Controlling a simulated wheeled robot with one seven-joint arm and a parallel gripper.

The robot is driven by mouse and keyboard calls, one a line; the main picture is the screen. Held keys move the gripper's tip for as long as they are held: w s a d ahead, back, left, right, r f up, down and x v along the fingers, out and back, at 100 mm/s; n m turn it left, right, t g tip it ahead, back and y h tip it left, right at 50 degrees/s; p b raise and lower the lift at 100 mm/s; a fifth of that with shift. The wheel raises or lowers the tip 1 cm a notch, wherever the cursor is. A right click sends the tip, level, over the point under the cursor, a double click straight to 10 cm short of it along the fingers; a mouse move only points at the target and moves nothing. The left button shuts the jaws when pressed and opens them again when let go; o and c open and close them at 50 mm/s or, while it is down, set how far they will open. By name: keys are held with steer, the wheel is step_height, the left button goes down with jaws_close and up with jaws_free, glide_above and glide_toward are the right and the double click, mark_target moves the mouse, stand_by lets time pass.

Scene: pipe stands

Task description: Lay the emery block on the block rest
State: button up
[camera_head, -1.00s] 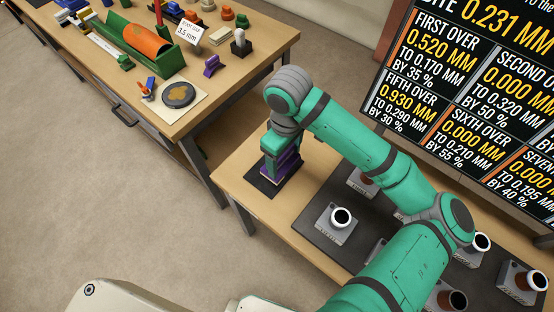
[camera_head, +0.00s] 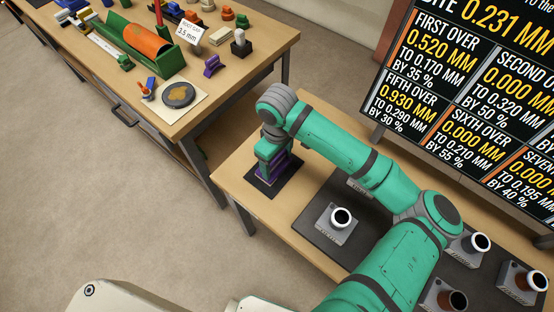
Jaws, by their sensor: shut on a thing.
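My gripper (camera_head: 269,157) points down at the left end of the near table, partly hidden by my own wrist. It is shut on the emery block (camera_head: 284,165), which looks purple and shows only in part beside and below the fingers. The block rest (camera_head: 262,188) appears as a dark flat pad on the wooden top under the gripper. The block is over the pad; whether it touches is hidden from this angle.
A dark mat (camera_head: 308,224) right of the pad bears several stands with pipe pieces, one with a white-rimmed pipe (camera_head: 341,218). A board of figures (camera_head: 470,80) stands behind. Another table (camera_head: 190,105) at upper left holds assorted tools and a round grey disc (camera_head: 178,95).

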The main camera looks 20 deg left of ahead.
steer(key=shift+f, duration=0.1)
steer(key=o, duration=1.2)
step_height(320, 180, up, 12)
steer(key=shift+r, duration=0.15)
